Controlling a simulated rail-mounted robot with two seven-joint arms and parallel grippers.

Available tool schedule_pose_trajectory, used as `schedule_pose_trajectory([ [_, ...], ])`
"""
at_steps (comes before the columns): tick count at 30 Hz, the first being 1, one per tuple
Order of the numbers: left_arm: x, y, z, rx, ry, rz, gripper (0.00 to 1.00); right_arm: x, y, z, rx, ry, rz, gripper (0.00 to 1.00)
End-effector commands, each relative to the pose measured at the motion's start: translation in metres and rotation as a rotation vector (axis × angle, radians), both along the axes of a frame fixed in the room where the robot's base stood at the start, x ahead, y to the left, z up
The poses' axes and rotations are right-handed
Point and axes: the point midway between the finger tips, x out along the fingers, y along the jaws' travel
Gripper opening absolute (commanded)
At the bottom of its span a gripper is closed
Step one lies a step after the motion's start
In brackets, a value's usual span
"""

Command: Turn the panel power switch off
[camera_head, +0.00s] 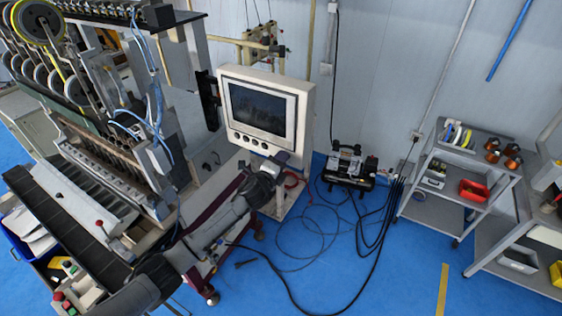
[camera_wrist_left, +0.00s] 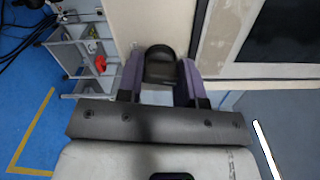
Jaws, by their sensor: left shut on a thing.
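The control panel (camera_head: 304,100) is a cream box with a dark screen (camera_head: 262,108) and a row of dark round buttons (camera_head: 248,140) below it. My left gripper (camera_head: 281,158) is at the panel's lower right corner. In the left wrist view its purple fingers (camera_wrist_left: 160,80) stand on both sides of a black rounded switch knob (camera_wrist_left: 160,62) on the panel's cream face, and the gripper is shut on it. The knob's marking and exact setting cannot be read. In the head view my gripper hides the knob. My right gripper is not in view.
The coil winder (camera_head: 100,130) with its spools fills the left side. A small black compressor (camera_head: 350,166) with loose cables lies on the blue floor right of the panel. A grey trolley (camera_head: 445,210) with bins stands further right. Blue floor between is partly clear.

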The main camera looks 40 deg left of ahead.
Motion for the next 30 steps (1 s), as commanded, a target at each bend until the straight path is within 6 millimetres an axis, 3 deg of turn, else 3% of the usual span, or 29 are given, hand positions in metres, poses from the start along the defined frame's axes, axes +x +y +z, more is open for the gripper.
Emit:
schedule_pose_trajectory([
  [12,0.0001,-0.0004,0.0003,-0.191,-0.028,-0.001,0.10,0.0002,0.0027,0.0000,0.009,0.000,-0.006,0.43],
  [30,0.0001,-0.0003,0.0004,-0.227,-0.034,-0.001,0.10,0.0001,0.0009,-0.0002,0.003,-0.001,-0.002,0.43],
])
